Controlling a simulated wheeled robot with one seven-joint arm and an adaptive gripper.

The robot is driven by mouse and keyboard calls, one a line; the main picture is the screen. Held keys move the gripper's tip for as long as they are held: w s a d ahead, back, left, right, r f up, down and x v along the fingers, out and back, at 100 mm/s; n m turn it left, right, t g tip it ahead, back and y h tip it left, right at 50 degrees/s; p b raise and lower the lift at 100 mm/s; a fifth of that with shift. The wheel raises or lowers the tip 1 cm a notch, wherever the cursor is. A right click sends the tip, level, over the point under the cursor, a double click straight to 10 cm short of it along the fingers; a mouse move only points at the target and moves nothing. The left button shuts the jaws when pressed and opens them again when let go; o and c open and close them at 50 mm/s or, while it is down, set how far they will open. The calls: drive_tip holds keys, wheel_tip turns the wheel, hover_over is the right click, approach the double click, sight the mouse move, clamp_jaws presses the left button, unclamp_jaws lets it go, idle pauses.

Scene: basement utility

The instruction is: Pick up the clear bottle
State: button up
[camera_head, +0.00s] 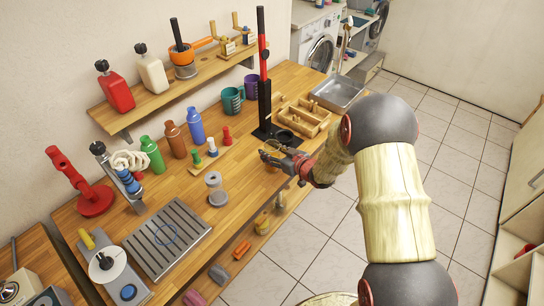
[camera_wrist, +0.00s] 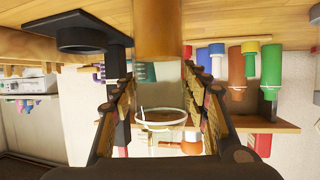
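A see-through vessel with a brownish lower part, which I take for the clear bottle (camera_wrist: 158,35), stands against the wooden top in the upside-down wrist view. Its round rim shows lower in that picture. My gripper (camera_wrist: 160,75) has its two fingers apart, one on each side of the vessel. Narrow gaps seem to show beside it, and I see no firm contact. In the head view my gripper (camera_head: 272,156) is at the bench's right front edge. The vessel is hard to make out there, as only faint pale outlines show at the fingers.
The bench (camera_head: 185,195) holds a black stand with a red-black post (camera_head: 263,90) just behind my gripper, a wooden tray (camera_head: 302,117) and a metal basin (camera_head: 338,93). Green (camera_head: 152,154), brown (camera_head: 175,139) and blue (camera_head: 195,125) bottles stand left. Tiled floor lies open at right.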

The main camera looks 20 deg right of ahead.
drive_tip(key=c, duration=0.9)
drive_tip(key=shift+r, duration=0.1)
drive_tip(key=shift+c, duration=0.2)
